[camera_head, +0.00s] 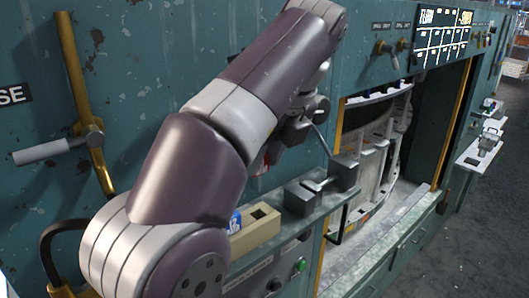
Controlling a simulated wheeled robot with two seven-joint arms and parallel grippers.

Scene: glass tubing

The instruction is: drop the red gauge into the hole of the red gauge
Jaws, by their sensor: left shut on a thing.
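My left gripper (292,132) is mostly hidden behind my own arm, above the shelf by the wall. It is shut on the red gauge (263,167), of which only a small red and white part shows beside the arm, below the gripper. A tan block (262,232) sits on the shelf below, partly hidden by my arm. It has a dark square hole in its top, and a blue piece (236,221) stands at its left end. I cannot tell whether the dark hole is the red gauge's. My right gripper is not in view.
Grey metal blocks (301,198) stand on the shelf (318,213) right of the tan block. A large opening (385,135) with pale curved parts lies further right. A brass lever (78,90) with a grey handle sticks out of the teal wall at left.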

